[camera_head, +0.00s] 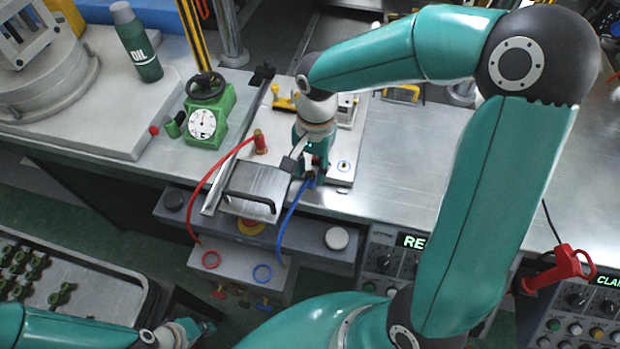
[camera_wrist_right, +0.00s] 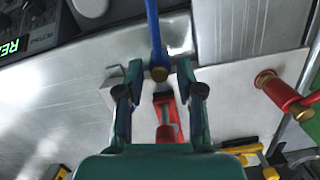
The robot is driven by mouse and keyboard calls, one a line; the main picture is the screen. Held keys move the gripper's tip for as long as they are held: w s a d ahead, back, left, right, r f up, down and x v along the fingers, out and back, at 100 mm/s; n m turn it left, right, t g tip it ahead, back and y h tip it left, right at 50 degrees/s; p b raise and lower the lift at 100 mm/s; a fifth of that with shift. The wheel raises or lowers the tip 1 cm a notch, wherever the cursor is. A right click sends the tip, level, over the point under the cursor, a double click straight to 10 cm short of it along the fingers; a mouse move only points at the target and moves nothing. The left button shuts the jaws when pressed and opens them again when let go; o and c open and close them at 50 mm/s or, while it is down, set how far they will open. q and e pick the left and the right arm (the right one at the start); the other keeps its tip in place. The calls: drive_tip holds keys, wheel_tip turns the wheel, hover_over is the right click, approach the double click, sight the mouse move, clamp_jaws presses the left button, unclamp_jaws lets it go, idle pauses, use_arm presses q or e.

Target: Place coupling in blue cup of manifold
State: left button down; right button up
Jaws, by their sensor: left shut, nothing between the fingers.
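The blue hose (camera_head: 291,212) rises to the plate on the bench, where its end is mostly hidden under my right gripper (camera_head: 312,172). The manifold (camera_head: 238,286) hangs at the bench front, with a blue cup (camera_head: 262,274) and a red cup (camera_head: 211,260). Both cups look empty. My left gripper (camera_head: 198,329) is shut and empty at the bottom left, away from the manifold.
A red hose coupling (camera_head: 260,142) stands on the plate, left of my right gripper. A metal block with a black handle (camera_head: 256,186) sits between the hoses. A green gauge unit (camera_head: 208,112) and an oil bottle (camera_head: 138,45) stand left. A tray (camera_head: 110,293) holds green parts.

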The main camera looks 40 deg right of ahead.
sight(311, 187)
drive_tip(key=shift+s+a+f, duration=0.1)
drive_tip(key=shift+f, duration=1.15)
clamp_jaws()
drive_tip(key=shift+r, duration=0.15)
